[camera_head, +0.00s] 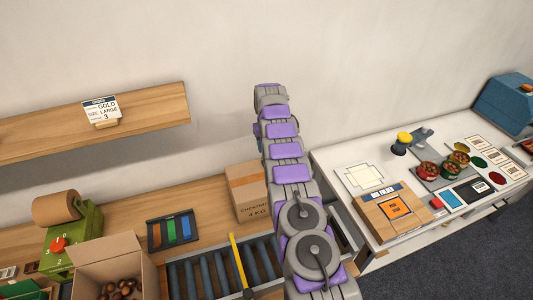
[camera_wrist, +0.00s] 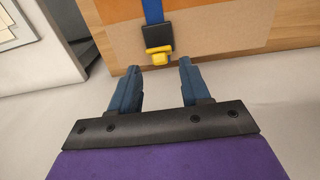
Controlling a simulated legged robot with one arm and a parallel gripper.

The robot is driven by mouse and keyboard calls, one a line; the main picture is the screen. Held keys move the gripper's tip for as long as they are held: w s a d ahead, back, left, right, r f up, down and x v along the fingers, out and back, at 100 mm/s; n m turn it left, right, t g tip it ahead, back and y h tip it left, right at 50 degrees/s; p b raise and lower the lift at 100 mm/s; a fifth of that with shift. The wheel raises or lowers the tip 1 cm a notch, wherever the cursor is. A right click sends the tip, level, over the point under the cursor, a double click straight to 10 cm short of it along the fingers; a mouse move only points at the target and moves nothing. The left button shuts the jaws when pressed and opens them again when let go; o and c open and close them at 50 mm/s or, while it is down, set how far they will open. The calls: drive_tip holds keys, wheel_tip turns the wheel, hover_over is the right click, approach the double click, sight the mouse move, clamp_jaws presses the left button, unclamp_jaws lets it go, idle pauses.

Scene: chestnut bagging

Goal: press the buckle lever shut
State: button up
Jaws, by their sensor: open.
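In the wrist view, a black buckle (camera_wrist: 158,35) sits on a blue strap (camera_wrist: 153,10) that runs down a wood-coloured face with an orange-brown panel. Its yellow lever (camera_wrist: 158,50) is at the buckle's lower end. I cannot tell how far the lever stands out. My gripper (camera_wrist: 159,67) is open and empty, with its two blue fingers just below the lever in the picture, one to each side. In the head view my arm crosses the middle and my gripper's fingers do not show.
In the head view, a closed carton (camera_head: 247,194) stands beside my arm. An open carton (camera_head: 103,260) of chestnuts and a roller conveyor (camera_head: 204,280) are at lower left.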

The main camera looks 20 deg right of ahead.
wheel_tip(320, 180, down, 3)
drive_tip(key=shift+f, duration=0.2)
drive_tip(key=c, duration=0.8)
